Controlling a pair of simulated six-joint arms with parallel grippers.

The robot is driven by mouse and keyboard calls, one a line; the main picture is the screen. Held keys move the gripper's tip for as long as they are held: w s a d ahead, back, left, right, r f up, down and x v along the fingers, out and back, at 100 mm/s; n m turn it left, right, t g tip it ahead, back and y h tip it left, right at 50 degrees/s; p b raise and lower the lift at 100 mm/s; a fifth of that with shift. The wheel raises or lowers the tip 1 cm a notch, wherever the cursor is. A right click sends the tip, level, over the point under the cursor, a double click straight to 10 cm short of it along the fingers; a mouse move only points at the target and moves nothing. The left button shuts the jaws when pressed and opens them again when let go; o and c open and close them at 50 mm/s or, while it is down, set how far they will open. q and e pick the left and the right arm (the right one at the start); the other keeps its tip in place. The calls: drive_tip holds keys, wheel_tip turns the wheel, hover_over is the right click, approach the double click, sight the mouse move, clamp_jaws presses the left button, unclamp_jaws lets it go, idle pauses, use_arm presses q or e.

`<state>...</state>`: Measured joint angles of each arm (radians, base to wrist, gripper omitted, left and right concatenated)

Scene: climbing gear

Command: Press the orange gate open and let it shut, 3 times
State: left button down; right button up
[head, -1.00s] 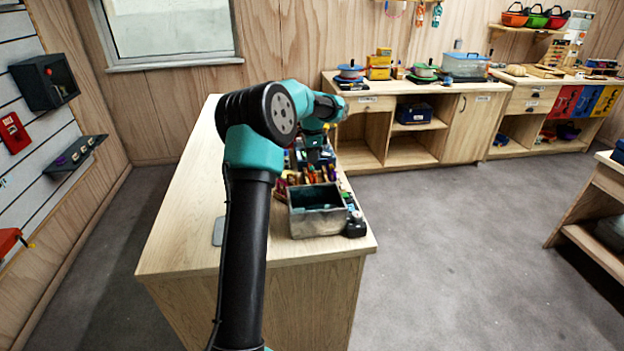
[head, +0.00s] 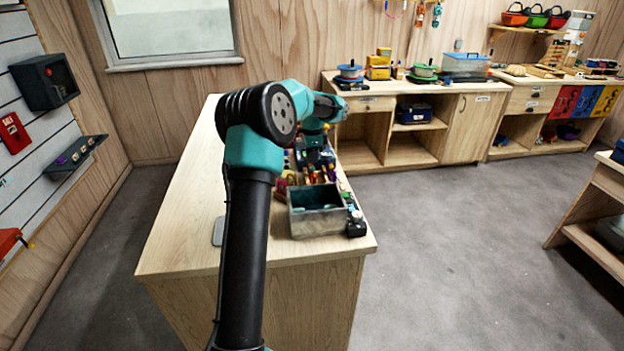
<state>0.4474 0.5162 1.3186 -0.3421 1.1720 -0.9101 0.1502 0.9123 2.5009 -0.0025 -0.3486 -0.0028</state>
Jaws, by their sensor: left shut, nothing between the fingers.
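My left gripper (head: 316,166) is at the end of my teal and black arm, pointing down over a cluster of small coloured gear on the wooden counter. It is small in the picture and partly lost among the gear; it is shut with nothing held. The orange gate cannot be made out; it may be hidden behind my arm or too small to tell among the gear. Whether the fingers touch anything cannot be told. My right gripper is out of view.
A grey bin (head: 317,222) stands near the counter's front right corner, just in front of the gear. The wooden counter (head: 184,210) is mostly bare on its left side. A back cabinet (head: 372,103) with spools and boxes stands farther off.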

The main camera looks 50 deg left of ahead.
sight(312, 168)
use_arm(q)
drive_tip(key=shift+f, duration=1.75)
drive_tip(key=shift+r, duration=3.6)
drive_tip(key=shift+r, duration=0.1)
wheel_tip(312, 168, up, 3)
drive_tip(key=shift+f, duration=0.15)
